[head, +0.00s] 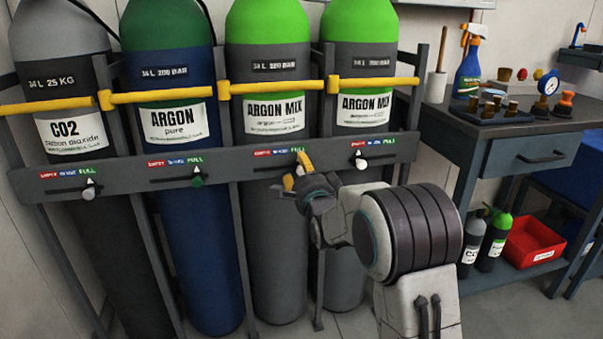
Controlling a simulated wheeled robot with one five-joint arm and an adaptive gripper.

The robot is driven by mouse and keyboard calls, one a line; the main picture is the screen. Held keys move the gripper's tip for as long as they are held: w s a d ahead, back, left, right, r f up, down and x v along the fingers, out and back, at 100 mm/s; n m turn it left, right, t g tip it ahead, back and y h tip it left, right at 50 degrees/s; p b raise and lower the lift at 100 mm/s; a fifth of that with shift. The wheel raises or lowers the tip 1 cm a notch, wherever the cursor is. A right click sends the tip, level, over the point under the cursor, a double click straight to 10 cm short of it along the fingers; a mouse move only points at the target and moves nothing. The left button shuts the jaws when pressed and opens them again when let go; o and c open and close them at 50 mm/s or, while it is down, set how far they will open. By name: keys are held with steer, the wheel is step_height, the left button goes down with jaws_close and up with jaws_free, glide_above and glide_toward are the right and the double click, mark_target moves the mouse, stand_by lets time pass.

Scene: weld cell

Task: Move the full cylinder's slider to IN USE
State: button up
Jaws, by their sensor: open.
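A grey rail (230,169) crosses the front of several gas cylinders and carries a slider scale for each, marked red, blue and green. On the left, the CO2 slider (89,194) and the argon pure slider (197,180) sit under FULL. The right argon mix cylinder (363,93) has a white slider (361,163) under the red end. The left argon mix cylinder (268,95) has its scale (279,152) just above my gripper (297,173). My gripper is open, its yellow fingers near the FULL end. That slider is hidden; I cannot tell whether the fingers touch it.
Yellow retaining bars (275,87) cross the cylinders above the rail. A workbench (520,125) with a spray bottle (468,62) and small tools stands at right. A red bin (535,240) and small bottles (494,242) sit on its lower shelf.

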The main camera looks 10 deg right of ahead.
steer(key=shift+o, duration=0.3)
jaws_close()
stand_by(0.4)
